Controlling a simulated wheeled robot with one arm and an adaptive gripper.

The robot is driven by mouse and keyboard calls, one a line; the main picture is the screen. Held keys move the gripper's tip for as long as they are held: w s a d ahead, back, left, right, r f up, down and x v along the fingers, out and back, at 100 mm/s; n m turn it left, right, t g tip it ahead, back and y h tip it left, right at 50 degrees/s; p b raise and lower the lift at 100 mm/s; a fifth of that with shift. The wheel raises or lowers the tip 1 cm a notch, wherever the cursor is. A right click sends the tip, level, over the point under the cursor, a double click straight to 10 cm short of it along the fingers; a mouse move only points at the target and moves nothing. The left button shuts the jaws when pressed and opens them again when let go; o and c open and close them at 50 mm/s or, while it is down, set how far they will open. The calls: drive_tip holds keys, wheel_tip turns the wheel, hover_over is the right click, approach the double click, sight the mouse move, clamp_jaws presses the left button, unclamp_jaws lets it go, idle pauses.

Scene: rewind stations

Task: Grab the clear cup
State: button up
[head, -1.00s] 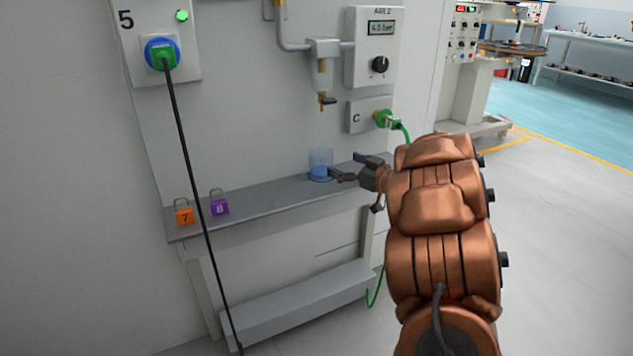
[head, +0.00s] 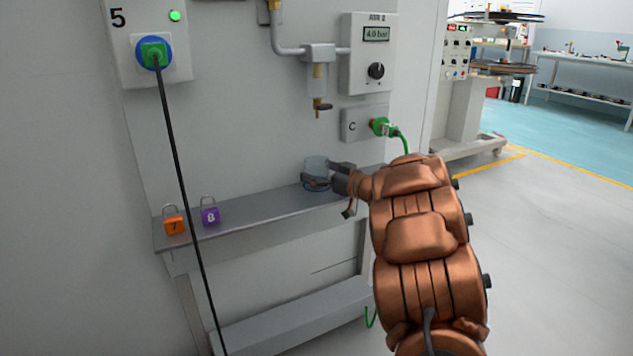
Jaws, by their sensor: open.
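The clear cup (head: 314,166) stands upright on the narrow grey shelf (head: 262,206), below the filter bowl on the panel. It has a faint blue tint. My gripper (head: 325,177) is at the cup, reaching in from the right. Its jaws are open, with one dark finger across the front of the cup's lower part and the other at its right rear side. The front finger hides part of the cup's base. I cannot tell whether either finger touches it.
An orange padlock marked 7 (head: 174,226) and a purple padlock marked 8 (head: 210,216) are at the shelf's left end. A black cable (head: 184,190) hangs in front of the shelf. A drain valve (head: 321,106) hangs above the cup. A green hose connector (head: 380,127) is at upper right.

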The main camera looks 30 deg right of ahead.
drive_tip(key=shift+w, duration=0.1)
drive_tip(key=c, duration=1.4)
drive_tip(key=shift+o, duration=0.2)
drive_tip(key=shift+r+p, duration=0.2)
drive_tip(key=shift+p, duration=0.2)
